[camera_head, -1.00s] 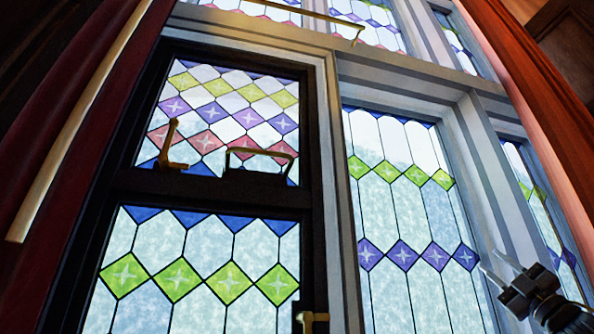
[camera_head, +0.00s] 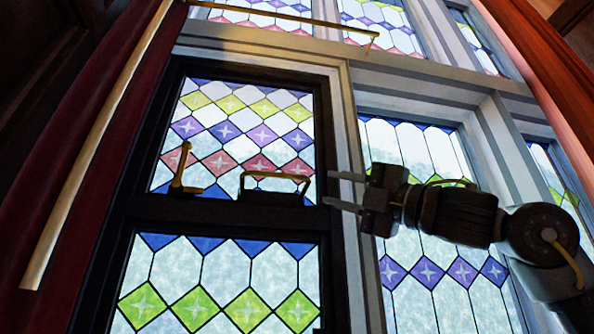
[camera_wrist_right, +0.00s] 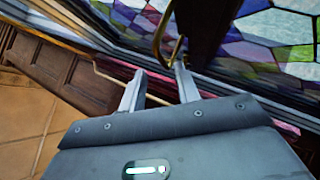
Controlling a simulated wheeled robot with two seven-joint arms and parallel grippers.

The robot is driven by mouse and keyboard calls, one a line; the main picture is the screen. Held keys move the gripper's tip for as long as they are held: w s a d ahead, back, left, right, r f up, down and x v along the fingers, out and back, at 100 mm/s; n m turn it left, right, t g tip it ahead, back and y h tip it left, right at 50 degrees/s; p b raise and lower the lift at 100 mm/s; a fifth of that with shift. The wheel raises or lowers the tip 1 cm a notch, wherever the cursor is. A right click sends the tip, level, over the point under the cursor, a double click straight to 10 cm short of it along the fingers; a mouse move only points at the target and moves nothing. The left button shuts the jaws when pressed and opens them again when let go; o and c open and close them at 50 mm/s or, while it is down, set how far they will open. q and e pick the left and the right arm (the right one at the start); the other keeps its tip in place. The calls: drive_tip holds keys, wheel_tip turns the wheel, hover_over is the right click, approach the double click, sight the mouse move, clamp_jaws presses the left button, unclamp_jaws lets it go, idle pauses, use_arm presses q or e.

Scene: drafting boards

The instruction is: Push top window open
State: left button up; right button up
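The top window (camera_head: 226,126) is a dark-framed stained-glass pane at the upper left of the head view. It looks closed. A brass loop handle (camera_head: 275,176) sits on its bottom rail, and an upright brass lever (camera_head: 180,170) stands to the left of it. My right gripper (camera_head: 332,189) is open and empty, pointing left, with its fingertips just right of the handle in the picture. In the right wrist view, its fingers (camera_wrist_right: 160,72) are apart near a curved brass piece (camera_wrist_right: 160,38); contact cannot be told. My left gripper is in no view.
A lower dark-framed stained-glass pane (camera_head: 215,270) lies under the top window. A pale mullion (camera_head: 350,240) and another tall pane stand to the right. Red curtains (camera_head: 95,200) hang at the left, with another at the right. A brass rail (camera_head: 280,15) crosses above.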

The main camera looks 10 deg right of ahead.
sight(282, 176)
drive_tip(key=shift+n, duration=0.4)
drive_tip(key=w+a+r+p, duration=0.1)
drive_tip(key=a+p, duration=0.1)
drive_tip(key=a, duration=0.1)
drive_tip(key=w+a+r+p, duration=0.1)
drive_tip(key=w+a+p, duration=0.1)
drive_tip(key=a, duration=0.1)
drive_tip(key=w+a+r+p, duration=0.1)
drive_tip(key=a+r+p, duration=0.1)
drive_tip(key=a, duration=0.1)
drive_tip(key=shift+w+a+r, duration=0.1)
drive_tip(key=shift+w+a, duration=0.05)
drive_tip(key=shift+a, duration=0.1)
drive_tip(key=shift+w+a+p, duration=0.2)
drive_tip(key=shift+w+p, duration=0.2)
drive_tip(key=shift+p, duration=0.1)
drive_tip(key=shift+a, duration=0.15)
drive_tip(key=shift+a, duration=0.1)
drive_tip(key=shift+c, duration=0.4)
clamp_jaws()
